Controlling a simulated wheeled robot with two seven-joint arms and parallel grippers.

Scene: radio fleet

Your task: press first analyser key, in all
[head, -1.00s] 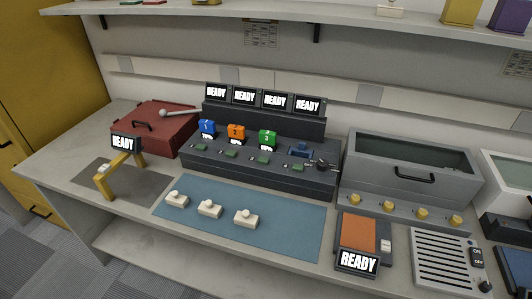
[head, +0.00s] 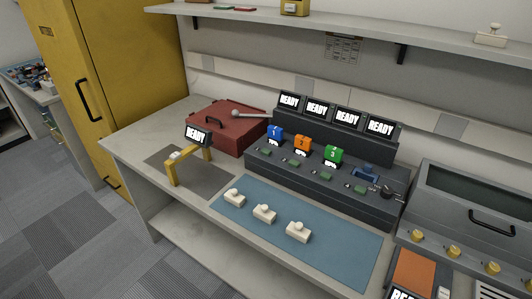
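A dark console (head: 300,186) stands on the bench with several screens along its top, each reading READY. Blue block 1 (head: 275,133), orange block 2 (head: 302,144) and green block 3 (head: 333,155) stand upright in its left bays. The rightmost bay has a blue cradle (head: 366,173) with no numbered block. Small green keys run along the console's front, the leftmost key (head: 265,152) below block 1. Whether these are the analyser keys I cannot tell; no analyser label is readable. Neither of my grippers is in view.
A blue mat (head: 335,255) with three white pieces lies before the console. A yellow arch (head: 171,172) with a READY screen and a red case (head: 228,128) stand left. A grey box (head: 465,205) and an orange-topped device (head: 414,272) are right. A yellow cabinet (head: 120,60) stands far left.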

